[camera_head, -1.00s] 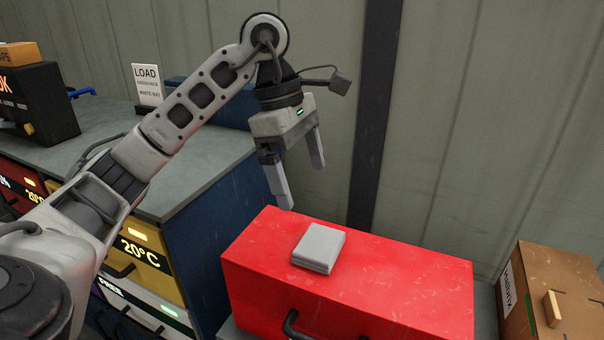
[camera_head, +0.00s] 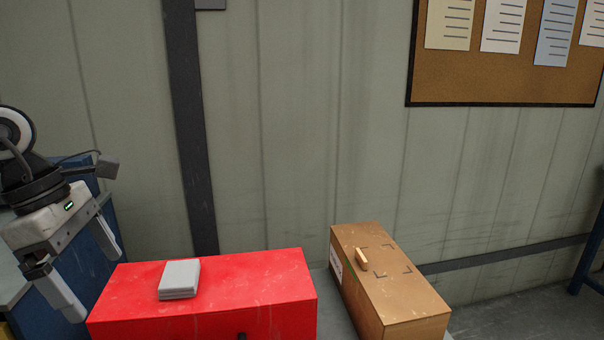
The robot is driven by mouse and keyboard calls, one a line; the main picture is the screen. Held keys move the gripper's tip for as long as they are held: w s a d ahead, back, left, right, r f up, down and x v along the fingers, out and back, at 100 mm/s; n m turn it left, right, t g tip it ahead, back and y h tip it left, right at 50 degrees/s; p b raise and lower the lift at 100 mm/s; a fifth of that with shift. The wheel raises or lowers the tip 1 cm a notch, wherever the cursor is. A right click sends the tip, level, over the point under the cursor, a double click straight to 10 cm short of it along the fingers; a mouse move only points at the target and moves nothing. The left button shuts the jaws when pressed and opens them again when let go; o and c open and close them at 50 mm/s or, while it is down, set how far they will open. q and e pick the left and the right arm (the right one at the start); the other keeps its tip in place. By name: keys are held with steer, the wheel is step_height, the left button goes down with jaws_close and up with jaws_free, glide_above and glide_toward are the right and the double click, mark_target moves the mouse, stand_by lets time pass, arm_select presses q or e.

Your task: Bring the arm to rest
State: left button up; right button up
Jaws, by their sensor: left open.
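My left gripper (camera_head: 98,276) is at the left edge of the head view, beside the left end of the red box. Its two fingers are apart and nothing is between them. Part of my left arm shows above it; the rest is out of the picture. My right gripper is not in the view.
A red box (camera_head: 240,312) stands at the lower left with a grey flat block (camera_head: 179,279) on top. A corkboard (camera_head: 500,86) hangs on the wall behind.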

arm_select(q)
steer(key=d+h, duration=0.9)
steer(key=d, duration=0.8)
steer(key=d+r+n+t+h, duration=0.4)
steer(key=r+n+t+h, duration=0.4)
steer(key=n, duration=0.4)
steer(key=w+a+f+n+t+y, duration=0.35)
steer(key=n+t+y, duration=0.3)
steer(key=n, duration=0.45)
steer(key=w+a+f+n+t+y, duration=0.2)
steer(key=a+f+n+t+y, duration=0.35)
steer(key=n, duration=0.65)
steer(key=s+a+f+n+g+y, duration=0.2)
steer(key=a+f+n+g+y, duration=0.2)
steer(key=f+n+y, duration=0.5)
steer(key=s+d+f+n+g+h, duration=0.1)
steer(key=s+f+n+g, duration=0.4)
steer(key=s+f+g, duration=1.15)
steer(key=w+d+f+t+h, duration=0.1)
steer(key=d+f+t+h, duration=0.1)
steer(key=d+f+t, duration=0.3)
step_height(320, 180, down, 4)
steer(key=t, duration=0.5)
steer(key=shift+w+d+r+h, duration=0.15)
steer(key=shift+w+d+h, duration=0.1)
steer(key=shift+d+h, duration=0.15)
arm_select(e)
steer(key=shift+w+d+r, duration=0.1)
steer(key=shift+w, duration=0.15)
